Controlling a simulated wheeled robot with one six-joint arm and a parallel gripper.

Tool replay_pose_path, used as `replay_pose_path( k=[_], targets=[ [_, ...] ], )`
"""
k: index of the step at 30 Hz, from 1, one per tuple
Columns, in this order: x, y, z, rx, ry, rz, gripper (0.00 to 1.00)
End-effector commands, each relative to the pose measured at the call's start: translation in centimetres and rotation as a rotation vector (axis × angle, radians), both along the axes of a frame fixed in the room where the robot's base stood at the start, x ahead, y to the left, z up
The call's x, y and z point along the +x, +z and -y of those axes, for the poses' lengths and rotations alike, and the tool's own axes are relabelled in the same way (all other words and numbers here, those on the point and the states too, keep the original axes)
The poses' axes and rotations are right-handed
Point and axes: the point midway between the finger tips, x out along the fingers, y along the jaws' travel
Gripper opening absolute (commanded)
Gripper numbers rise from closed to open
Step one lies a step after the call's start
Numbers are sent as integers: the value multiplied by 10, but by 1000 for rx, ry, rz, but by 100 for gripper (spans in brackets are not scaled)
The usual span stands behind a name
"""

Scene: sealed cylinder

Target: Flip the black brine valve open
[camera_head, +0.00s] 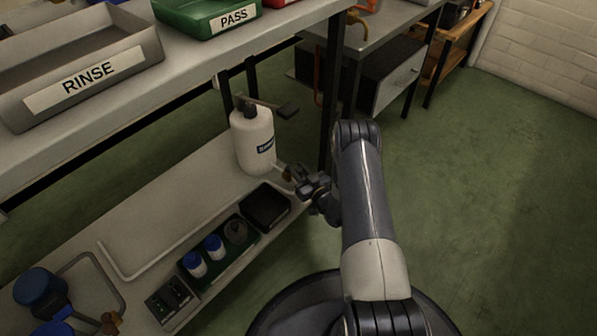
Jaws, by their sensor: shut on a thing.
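A white cylinder (252,138) stands upright on the lower shelf, with a dark label on its front and a dark cap on top. A short pale outlet pipe (281,168) with a brass-coloured fitting (297,172) sticks out from its lower right side. My gripper (303,180) is at the end of this pipe, shut on the black brine valve there. The jaws hide most of the valve, so its handle angle cannot be made out.
Below stand a black tray (266,207) and a green rack (219,249) with blue-capped bottles. A black table leg rises behind my gripper.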

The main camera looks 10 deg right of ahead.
Motion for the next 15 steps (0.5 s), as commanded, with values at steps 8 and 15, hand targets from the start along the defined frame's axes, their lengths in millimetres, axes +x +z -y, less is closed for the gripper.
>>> replay_pose_path(
  k=[8, 15],
  targets=[
    [0, 0, 1, -1, -2, -1, 28],
    [0, 0, 1, -1, -2, -1, 45]
  ],
)
